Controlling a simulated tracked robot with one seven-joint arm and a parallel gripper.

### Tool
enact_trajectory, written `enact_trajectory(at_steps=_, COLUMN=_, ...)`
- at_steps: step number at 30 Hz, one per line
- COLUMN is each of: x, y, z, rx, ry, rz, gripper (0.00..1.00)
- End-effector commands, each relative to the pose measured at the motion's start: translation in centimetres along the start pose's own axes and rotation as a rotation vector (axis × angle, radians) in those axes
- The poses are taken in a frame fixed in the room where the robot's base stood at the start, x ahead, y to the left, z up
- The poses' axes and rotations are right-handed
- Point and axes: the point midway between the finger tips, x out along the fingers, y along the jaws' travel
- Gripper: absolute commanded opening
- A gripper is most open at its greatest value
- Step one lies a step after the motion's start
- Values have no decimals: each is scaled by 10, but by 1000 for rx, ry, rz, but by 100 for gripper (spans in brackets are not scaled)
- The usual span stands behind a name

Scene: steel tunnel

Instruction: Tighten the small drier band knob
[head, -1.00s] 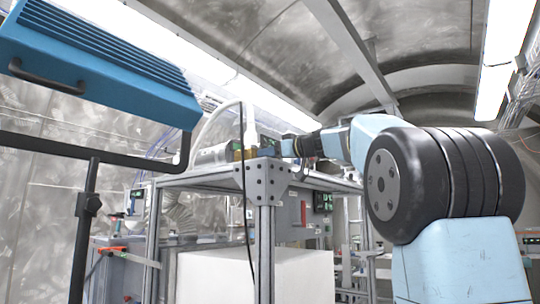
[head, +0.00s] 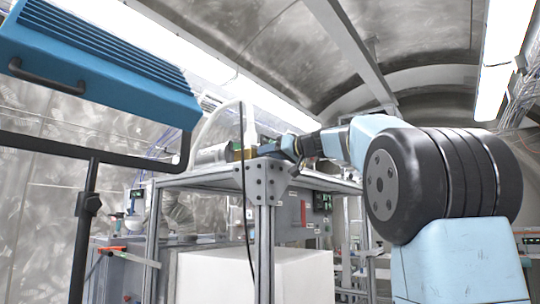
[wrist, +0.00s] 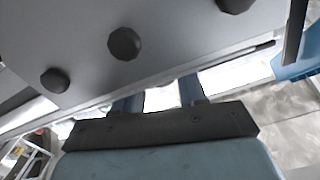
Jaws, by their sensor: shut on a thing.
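In the head view, my gripper (head: 267,150) is at the top of the metal frame, beside a grey cylinder (head: 210,154) with a brass-coloured end (head: 238,151). In the wrist view, the two fingers of my gripper (wrist: 159,97) stand apart and run behind the edge of a grey plate, which hides the fingertips. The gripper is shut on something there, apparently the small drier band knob. The knob itself does not show in either view.
The grey plate (wrist: 185,45) with dark round knobs (wrist: 124,44) lies close in front of the wrist camera. A metal frame (head: 265,187) stands under the gripper, with a white block (head: 255,275) below. A black cable (head: 245,215) hangs in front.

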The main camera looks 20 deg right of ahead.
Motion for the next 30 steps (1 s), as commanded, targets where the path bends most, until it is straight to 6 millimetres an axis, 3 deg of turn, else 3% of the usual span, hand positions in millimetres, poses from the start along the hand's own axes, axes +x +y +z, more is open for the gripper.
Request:
enact_trajectory(at_steps=6, x=-1, y=0, z=-2, rx=-1, ry=4, rz=3, gripper=11)
enact_trajectory(at_steps=7, x=-1, y=0, z=-2, rx=-1, ry=4, rz=3, gripper=42)
enact_trajectory(at_steps=15, x=0, y=0, z=-1, rx=-1, ry=2, rz=2, gripper=67)
enact_trajectory(at_steps=23, x=-2, y=0, z=-1, rx=-1, ry=2, rz=1, gripper=67)
enact_trajectory(at_steps=30, x=-28, y=0, z=-1, rx=-1, ry=3, rz=3, gripper=67)
